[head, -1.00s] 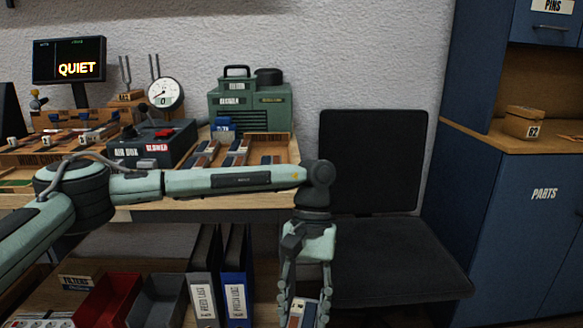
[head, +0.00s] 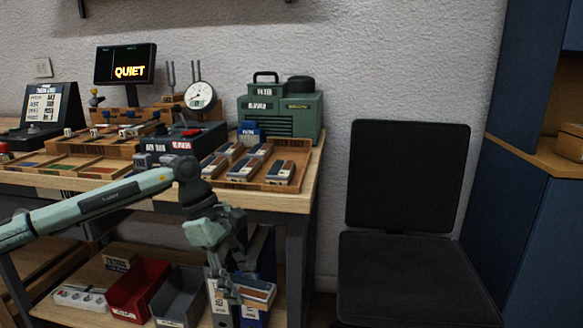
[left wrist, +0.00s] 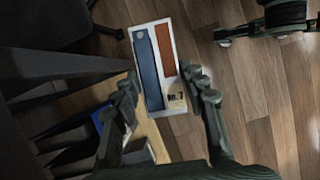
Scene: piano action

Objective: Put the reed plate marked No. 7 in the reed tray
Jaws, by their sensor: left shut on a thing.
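The reed plate marked No. 7 (left wrist: 150,65) is a pale block with a blue strip and a brown strip; its "No. 7" label shows near my fingers in the left wrist view. My left gripper (left wrist: 160,82) is shut on its labelled end. In the head view, my left gripper (head: 241,284) hangs below the bench top, in front of the lower shelf, with the plate (head: 259,292) tilted in its fingers. A wooden tray (head: 303,164) on the right end of the bench holds several similar plates, with bare floor between some.
The bench edge (head: 270,200) and its leg (head: 297,265) are close to my left arm. A green machine (head: 282,115) stands behind the tray and a dark box (head: 185,140) at its left. A black chair (head: 405,265) stands right of the bench.

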